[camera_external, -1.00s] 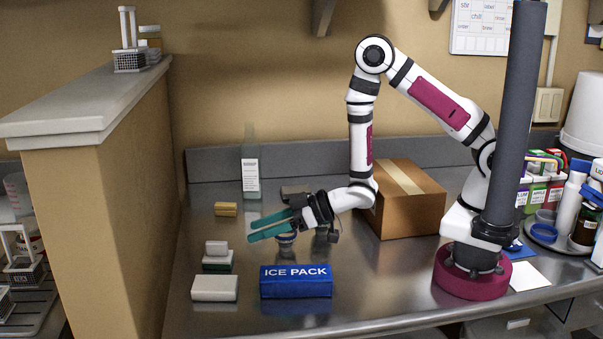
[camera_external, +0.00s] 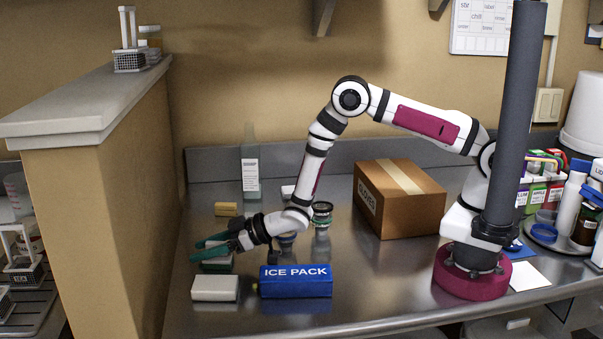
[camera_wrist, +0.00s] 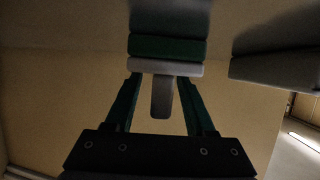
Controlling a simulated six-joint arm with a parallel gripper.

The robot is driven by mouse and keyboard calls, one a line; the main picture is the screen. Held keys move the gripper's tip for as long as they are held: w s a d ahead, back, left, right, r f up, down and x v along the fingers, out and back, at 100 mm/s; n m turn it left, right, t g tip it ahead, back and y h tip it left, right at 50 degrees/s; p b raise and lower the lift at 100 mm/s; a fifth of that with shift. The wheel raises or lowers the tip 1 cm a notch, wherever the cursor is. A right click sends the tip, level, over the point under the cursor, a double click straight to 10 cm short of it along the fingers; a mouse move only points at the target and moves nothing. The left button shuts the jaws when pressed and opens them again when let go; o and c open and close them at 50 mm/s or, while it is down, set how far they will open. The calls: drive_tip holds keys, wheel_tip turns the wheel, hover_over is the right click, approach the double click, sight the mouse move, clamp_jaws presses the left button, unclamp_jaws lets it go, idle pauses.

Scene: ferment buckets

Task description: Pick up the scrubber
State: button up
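The scrubber (camera_external: 216,267) is a small block with a green layer and a pale layer, standing on the steel counter at the left. My gripper (camera_external: 197,252) is over it and hides its top in the external view. In the wrist view, the scrubber's green and pale layers (camera_wrist: 167,48) are just beyond the fingertips, and its grey handle reaches back between the fingers. My gripper (camera_wrist: 160,84) is open there, with one green finger on each side of the handle and a gap visible on both sides.
A white block (camera_external: 215,288) lies just in front of the scrubber, and a blue ice pack (camera_external: 296,283) lies to its right. A yellow block (camera_external: 226,209), a clear bottle (camera_external: 250,172), a jar (camera_external: 322,214) and a cardboard box (camera_external: 405,205) stand farther back. A partition wall (camera_external: 135,190) is at the left.

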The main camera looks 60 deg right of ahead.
clamp_jaws()
drive_tip(key=shift+r, duration=0.15)
